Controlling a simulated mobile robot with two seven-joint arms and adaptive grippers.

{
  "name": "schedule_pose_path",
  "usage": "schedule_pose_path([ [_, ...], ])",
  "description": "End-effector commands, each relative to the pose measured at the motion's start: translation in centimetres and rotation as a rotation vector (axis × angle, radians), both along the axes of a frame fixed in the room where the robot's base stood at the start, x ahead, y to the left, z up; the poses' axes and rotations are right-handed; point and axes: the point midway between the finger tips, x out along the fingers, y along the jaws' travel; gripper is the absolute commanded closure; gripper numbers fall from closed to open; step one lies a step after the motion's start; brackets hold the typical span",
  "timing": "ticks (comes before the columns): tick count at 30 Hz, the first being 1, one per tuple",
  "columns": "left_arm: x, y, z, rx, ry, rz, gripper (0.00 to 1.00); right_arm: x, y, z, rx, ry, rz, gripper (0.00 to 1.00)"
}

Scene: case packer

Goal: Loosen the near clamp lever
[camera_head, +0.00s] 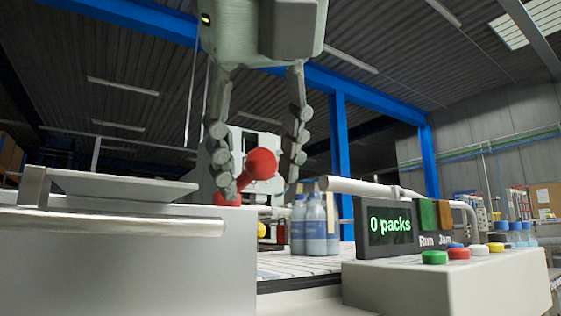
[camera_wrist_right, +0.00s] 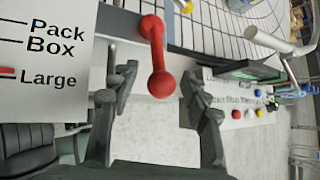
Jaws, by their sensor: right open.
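The near clamp lever (camera_head: 262,163) is red with a round knob; its pivot end sits lower left in the head view, partly behind a gripper finger. It also shows in the right wrist view (camera_wrist_right: 157,58), its knob toward my wrist. My right gripper (camera_head: 256,182) hangs from above, open, one finger on each side of the lever. In the right wrist view my right gripper (camera_wrist_right: 159,78) shows a gap on both sides of the knob; I cannot tell whether a finger touches the lever's arm. My left gripper is out of view.
A control box (camera_head: 398,284) with colored buttons and a "0 packs" display (camera_head: 390,225) stands at right. Bottles (camera_head: 315,235) stand on the conveyor (camera_head: 295,265) behind. A metal rail (camera_head: 110,222) runs across the left front. A "Pack Box" panel (camera_wrist_right: 45,85) flanks the gripper.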

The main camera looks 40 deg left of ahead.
Motion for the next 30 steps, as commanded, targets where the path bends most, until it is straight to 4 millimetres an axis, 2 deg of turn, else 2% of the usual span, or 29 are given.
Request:
schedule_pose_path([
  [5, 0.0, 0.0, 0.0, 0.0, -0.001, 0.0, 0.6, -0.6, -0.7, 0.9, 0.001, -0.001, -0.002, 0.53],
  [19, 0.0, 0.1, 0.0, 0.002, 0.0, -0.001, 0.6, -5.0, -5.9, 7.0, 0.003, 0.0, -0.001, 0.53],
  [24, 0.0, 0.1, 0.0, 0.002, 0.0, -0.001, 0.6, -5.7, -6.7, 7.9, 0.001, 0.0, 0.0, 0.53],
  [30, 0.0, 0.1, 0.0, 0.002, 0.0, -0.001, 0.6, -5.8, -6.8, 8.0, 0.0, 0.0, 0.0, 0.53],
])
